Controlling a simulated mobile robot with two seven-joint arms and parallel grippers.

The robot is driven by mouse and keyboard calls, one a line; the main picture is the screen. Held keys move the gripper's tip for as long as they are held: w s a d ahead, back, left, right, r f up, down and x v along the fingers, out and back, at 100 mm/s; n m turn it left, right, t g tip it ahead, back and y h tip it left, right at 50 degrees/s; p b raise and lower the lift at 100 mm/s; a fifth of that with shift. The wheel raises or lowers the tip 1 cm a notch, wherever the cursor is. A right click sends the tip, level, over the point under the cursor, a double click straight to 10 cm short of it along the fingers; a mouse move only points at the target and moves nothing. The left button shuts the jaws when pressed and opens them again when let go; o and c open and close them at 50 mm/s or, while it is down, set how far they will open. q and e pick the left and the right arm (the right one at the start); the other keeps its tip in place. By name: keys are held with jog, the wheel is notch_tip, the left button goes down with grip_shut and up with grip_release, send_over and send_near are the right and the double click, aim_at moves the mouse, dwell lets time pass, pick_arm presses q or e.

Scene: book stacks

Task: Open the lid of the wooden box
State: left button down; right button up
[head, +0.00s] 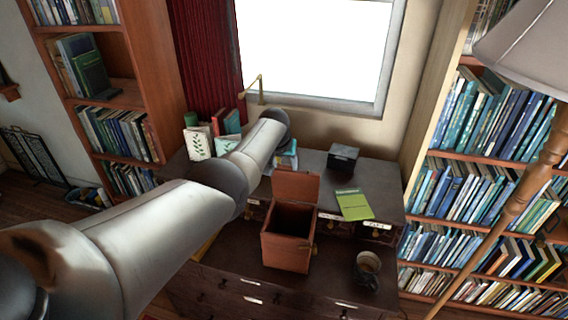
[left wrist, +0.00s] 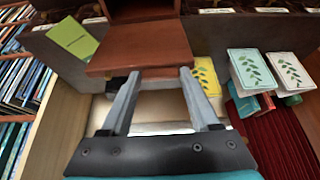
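The wooden box (head: 286,252) stands on the dark desk, reddish brown, with its dark inside showing. Its lid (head: 296,186) stands raised at the back edge, so the box is open. The lid also shows in the left wrist view (left wrist: 140,48), just beyond my fingertips. My left gripper (left wrist: 160,73) is open, its two fingers apart at the lid's free edge. Whether they touch the lid I cannot tell. In the head view my left arm reaches over to behind the lid, and the fingers are mostly hidden there. My right gripper is in neither view.
On the desk (head: 225,283) are a green book (head: 354,204), a small dark box (head: 343,157) and a dark mug (head: 367,271) right of the wooden box. Upright books (head: 198,142) stand at the back left. A floor lamp (head: 518,190) and bookshelves flank the desk.

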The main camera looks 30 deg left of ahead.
pick_arm(q)
jog(key=shift+c, duration=2.3)
grip_release()
jog(key=shift+w+r, duration=0.3)
jog(key=shift+r, duration=0.2)
jog(key=o, duration=0.3)
jog(key=shift+s+f, duration=0.15)
jog(key=shift+f, duration=0.1)
jog(key=shift+o, duration=0.2)
jog(key=p+v, duration=0.4)
jog(key=v, duration=1.1)
jog(key=shift+s, duration=0.2)
